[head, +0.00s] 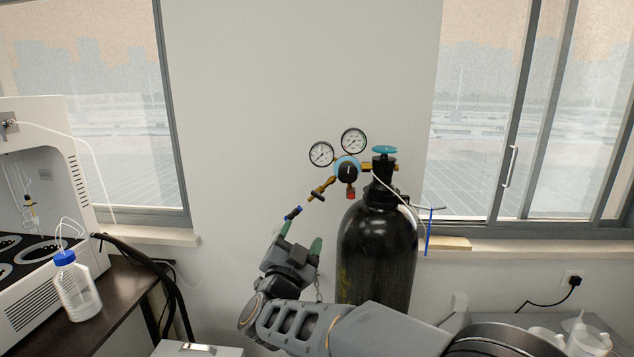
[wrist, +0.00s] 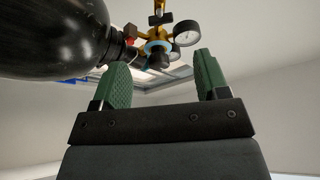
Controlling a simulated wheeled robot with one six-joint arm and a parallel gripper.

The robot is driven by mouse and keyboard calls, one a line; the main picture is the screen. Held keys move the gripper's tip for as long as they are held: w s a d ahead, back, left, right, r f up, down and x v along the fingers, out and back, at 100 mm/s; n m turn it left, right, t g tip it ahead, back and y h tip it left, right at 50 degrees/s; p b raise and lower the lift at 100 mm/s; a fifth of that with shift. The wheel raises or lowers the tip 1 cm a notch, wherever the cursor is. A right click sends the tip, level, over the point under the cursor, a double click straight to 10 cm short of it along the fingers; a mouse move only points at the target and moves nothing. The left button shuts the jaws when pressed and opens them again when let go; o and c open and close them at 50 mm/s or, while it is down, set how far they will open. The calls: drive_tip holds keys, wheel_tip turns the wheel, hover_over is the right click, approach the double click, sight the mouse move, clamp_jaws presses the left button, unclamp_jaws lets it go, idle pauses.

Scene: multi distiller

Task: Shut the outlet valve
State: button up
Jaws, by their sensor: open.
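The outlet valve (head: 317,195), a small brass piece with a dark handle, sits on the slanting outlet line left of the regulator (head: 347,172). In the wrist view, the regulator (wrist: 158,47) shows beyond the gap between the fingers (wrist: 163,78). A brass part with a dark bar (wrist: 160,18) shows above it. Whether the valve's handle is turned open or shut is not clear.
Two round gauges (head: 321,153) and a teal cylinder handwheel (head: 384,150) stand close to the valve. A white machine (head: 45,200) and a blue-capped bottle (head: 76,287) are on a dark bench at left. White wall lies behind; a thin white tube hangs beside the cylinder.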

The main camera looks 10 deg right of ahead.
sight(318, 193)
drive_tip(key=p+x, duration=0.2)
drive_tip(key=x, duration=0.4)
drive_tip(key=p+x, duration=0.1)
drive_tip(key=x, duration=0.6)
drive_tip(key=shift+w+d+r+p, duration=0.15)
drive_tip(key=shift+d+r+p, duration=0.1)
drive_tip(key=shift+r+p, duration=0.1)
